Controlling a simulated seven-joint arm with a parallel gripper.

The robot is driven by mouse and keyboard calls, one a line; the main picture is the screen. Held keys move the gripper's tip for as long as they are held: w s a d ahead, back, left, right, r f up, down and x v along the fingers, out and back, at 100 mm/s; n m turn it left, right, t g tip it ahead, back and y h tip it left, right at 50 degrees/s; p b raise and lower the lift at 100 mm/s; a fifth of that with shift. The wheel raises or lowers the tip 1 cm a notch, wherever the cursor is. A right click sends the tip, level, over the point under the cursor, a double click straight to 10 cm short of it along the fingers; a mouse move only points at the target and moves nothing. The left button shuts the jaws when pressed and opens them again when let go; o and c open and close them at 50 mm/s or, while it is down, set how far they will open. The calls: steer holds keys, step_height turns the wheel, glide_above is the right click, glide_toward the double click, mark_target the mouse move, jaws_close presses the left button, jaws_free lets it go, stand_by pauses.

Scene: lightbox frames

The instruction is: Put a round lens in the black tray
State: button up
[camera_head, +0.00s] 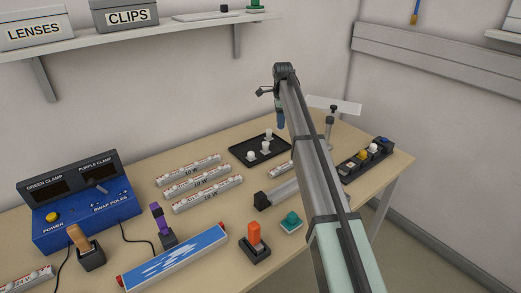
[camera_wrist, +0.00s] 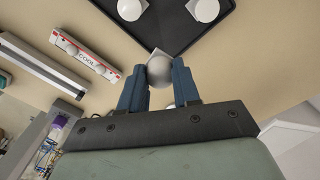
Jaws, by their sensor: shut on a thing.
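My gripper (camera_wrist: 159,72) has its two blue fingers shut on a round grey-white lens (camera_wrist: 160,70), seen in the wrist view. The black tray (camera_wrist: 170,30) lies just ahead of the fingertips in that view, with two white round lenses (camera_wrist: 205,9) (camera_wrist: 130,8) on it. The held lens shows against the tray's near corner; its height above it is unclear. In the head view the tray (camera_head: 242,151) lies mid-table with a few white pieces on it. A blue finger of my gripper (camera_head: 281,121) shows right of it; the held lens is hidden there.
Several white labelled tubes (camera_head: 190,182) lie left of the tray. A grey rail (camera_head: 283,191) lies in front of it. A dark holder with coloured knobs (camera_head: 362,160) stands at right. A blue power box (camera_head: 85,210) stands at left. A shelf (camera_head: 130,34) hangs above.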

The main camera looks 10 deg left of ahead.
steer(key=shift+w+a+r+m, duration=0.1)
steer(key=shift+w+m, duration=0.1)
steer(key=shift+w, duration=0.15)
steer(key=shift+w+a+r+m, duration=0.1)
steer(key=shift+w+m, duration=0.1)
steer(key=shift+w, duration=0.15)
steer(key=shift+f+m, duration=0.1)
steer(key=shift+m, duration=0.4)
steer(key=shift+f, duration=0.15)
step_height(320, 180, down, 10)
steer(key=shift+r, duration=0.15)
steer(key=o, duration=1)
step_height(320, 180, up, 12)
steer(key=shift+r, duration=0.1)
